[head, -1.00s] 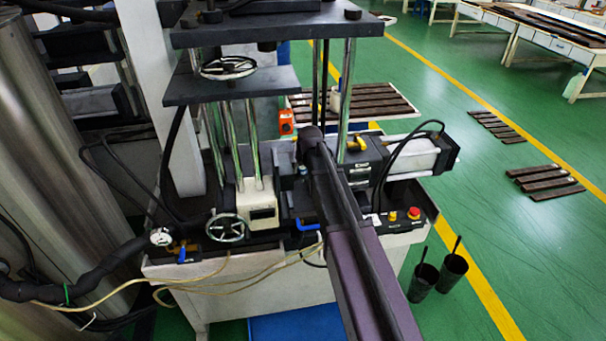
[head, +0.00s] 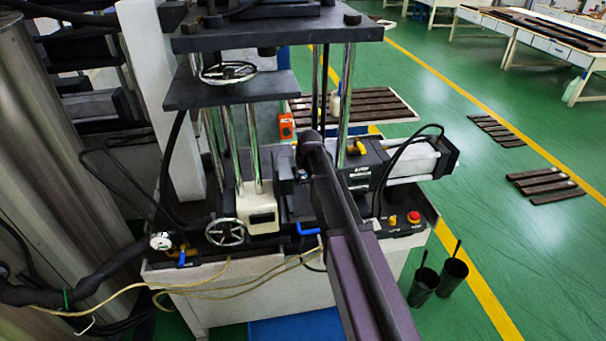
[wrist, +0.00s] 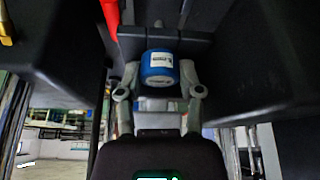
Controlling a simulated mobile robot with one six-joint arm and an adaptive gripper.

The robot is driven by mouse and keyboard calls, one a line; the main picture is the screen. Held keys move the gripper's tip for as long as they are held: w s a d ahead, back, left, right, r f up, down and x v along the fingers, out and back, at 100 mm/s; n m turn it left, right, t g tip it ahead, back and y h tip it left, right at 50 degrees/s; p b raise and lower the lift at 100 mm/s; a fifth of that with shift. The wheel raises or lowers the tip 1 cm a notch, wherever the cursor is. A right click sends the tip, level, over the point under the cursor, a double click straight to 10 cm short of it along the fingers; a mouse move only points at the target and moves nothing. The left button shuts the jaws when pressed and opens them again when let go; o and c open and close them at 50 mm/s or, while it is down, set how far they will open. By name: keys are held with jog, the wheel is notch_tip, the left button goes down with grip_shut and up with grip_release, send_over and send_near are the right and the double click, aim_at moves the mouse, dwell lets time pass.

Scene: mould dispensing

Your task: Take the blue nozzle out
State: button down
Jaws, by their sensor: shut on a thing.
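The blue nozzle (wrist: 159,66) shows in the wrist view as a short blue cylinder with a white label. My gripper (wrist: 158,88) is shut on it, one finger on each side. Dark machine blocks stand close on the left, right and behind the nozzle. I cannot tell whether the nozzle still touches them. In the head view my arm reaches into the moulding machine (head: 228,90), and the gripper and most of the nozzle's surroundings are hidden behind it.
Chrome columns (head: 345,100) stand close to my arm. A handwheel (head: 225,231), a blue lever (head: 307,230) and a red stop button (head: 413,217) are on the machine's front. Two black cups (head: 452,276) stand on the floor at right. Green floor lies open beyond.

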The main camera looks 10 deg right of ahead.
aim_at(303, 172)
jog(key=shift+r, duration=0.15)
notch_tip(303, 172, up, 7)
jog(key=p, duration=0.7)
jog(key=s+d, duration=0.2)
jog(key=s, duration=1.6)
jog(key=shift+f, duration=0.3)
